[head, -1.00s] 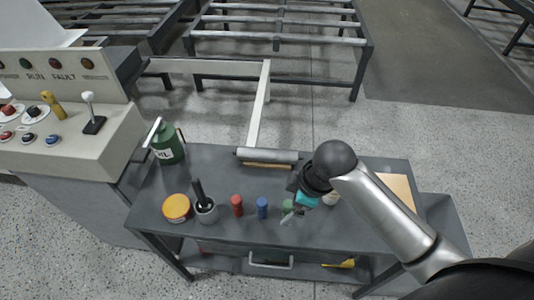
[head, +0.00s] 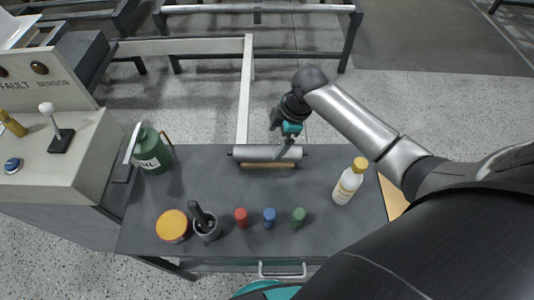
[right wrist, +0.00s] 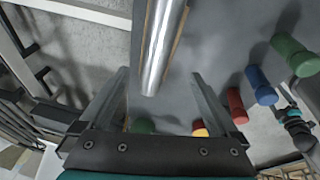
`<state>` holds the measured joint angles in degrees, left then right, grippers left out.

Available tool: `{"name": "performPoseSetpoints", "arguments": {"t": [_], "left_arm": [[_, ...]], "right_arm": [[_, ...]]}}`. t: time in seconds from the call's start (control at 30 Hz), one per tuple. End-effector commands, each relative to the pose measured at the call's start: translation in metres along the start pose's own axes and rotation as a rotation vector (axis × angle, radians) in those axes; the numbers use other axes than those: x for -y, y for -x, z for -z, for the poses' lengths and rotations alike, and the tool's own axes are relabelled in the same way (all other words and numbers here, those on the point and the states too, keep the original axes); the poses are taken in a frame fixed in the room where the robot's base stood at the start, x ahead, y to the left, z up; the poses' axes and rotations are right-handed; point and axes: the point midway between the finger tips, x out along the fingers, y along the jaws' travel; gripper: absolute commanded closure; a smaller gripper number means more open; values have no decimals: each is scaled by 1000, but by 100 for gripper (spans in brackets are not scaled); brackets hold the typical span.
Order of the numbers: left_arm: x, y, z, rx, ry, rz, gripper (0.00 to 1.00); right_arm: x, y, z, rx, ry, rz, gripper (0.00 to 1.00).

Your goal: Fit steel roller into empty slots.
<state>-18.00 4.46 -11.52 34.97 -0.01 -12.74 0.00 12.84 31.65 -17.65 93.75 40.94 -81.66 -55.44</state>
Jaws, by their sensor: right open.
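The steel roller (head: 250,152) lies on a wooden rest (head: 268,166) at the far edge of the grey bench. My right gripper (head: 287,146) is over the right part of the roller. In the right wrist view the roller (right wrist: 163,45) extends forward between the open fingers of my right gripper (right wrist: 160,78), with nothing gripped. Whether a finger touches it I cannot tell. A conveyor frame with pale rails (head: 245,90) stands beyond the bench. Its slots are too small to make out. My left gripper is not in view.
The bench (head: 325,225) holds a green oil can (head: 152,152), a yellow-lidded jar (head: 172,226), a dark cup (head: 207,228), red (head: 241,217), blue (head: 269,217) and green (head: 298,217) pieces, and a white bottle (head: 347,184). A control console (head: 60,160) stands left.

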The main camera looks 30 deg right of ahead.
Motion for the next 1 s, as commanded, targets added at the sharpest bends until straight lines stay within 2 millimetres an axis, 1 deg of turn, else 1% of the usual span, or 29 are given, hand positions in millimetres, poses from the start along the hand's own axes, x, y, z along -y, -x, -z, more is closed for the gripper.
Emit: {"name": "performPoseSetpoints", "arguments": {"t": [0.03,0.1,0.2,0.33,0.4,0.6,0.7,0.8,1.0], "left_arm": [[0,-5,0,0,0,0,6],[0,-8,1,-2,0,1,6],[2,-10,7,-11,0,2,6],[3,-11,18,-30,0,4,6],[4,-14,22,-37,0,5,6],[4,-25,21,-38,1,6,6],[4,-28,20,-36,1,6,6],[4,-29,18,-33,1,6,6],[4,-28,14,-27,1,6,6]], "right_arm": [[1,-12,0,-2,-1,3,3],[0,-21,0,-1,-1,0,3],[0,-30,0,-1,-1,0,3],[-1,-35,0,-1,0,0,3],[-2,-42,-1,-1,-1,0,3],[-5,-70,-4,-1,-1,2,3],[-5,-80,-4,0,0,0,3],[-5,-84,-4,1,1,-1,3],[-5,-84,-4,1,1,-1,3]]}}
